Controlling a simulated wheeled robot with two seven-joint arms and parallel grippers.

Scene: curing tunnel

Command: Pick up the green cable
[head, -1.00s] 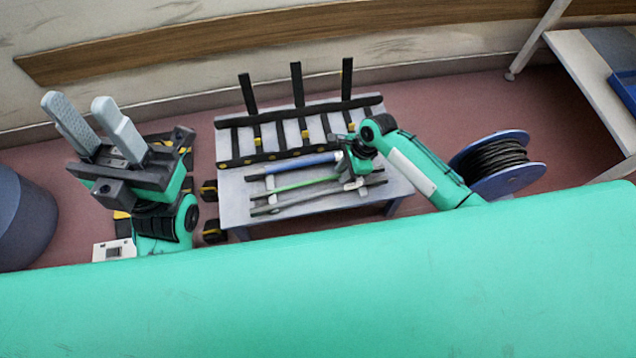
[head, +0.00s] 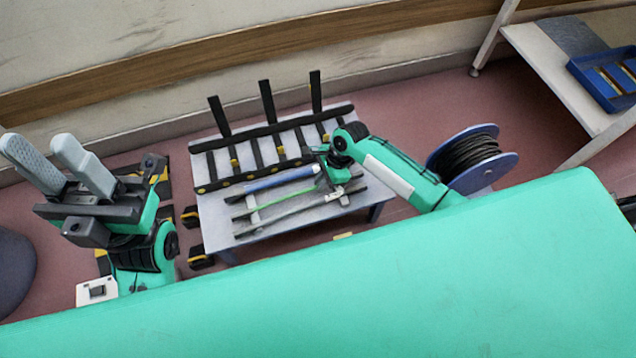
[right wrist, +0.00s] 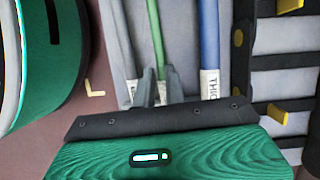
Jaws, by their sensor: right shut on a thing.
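The green cable (head: 290,204) lies along the low table between a blue cable (head: 280,179) and a grey cable (head: 290,219). My right gripper (head: 334,189) is at the cable's right part, low over the table. In the right wrist view its two fingers (right wrist: 160,88) are shut on the green cable (right wrist: 154,35), one on each side. The fingers hide part of the cable, and I cannot tell whether it is off the table. My left gripper (head: 58,165) is open and empty, fingers pointing up, left of the table.
A black rack (head: 270,130) with upright posts and yellow pieces stands along the table's back (head: 212,205). A blue spool (head: 475,160) of black cable is to the right. A shelf with a blue tray (head: 600,85) is at the far right. In the wrist view the blue cable (right wrist: 209,40) runs close by.

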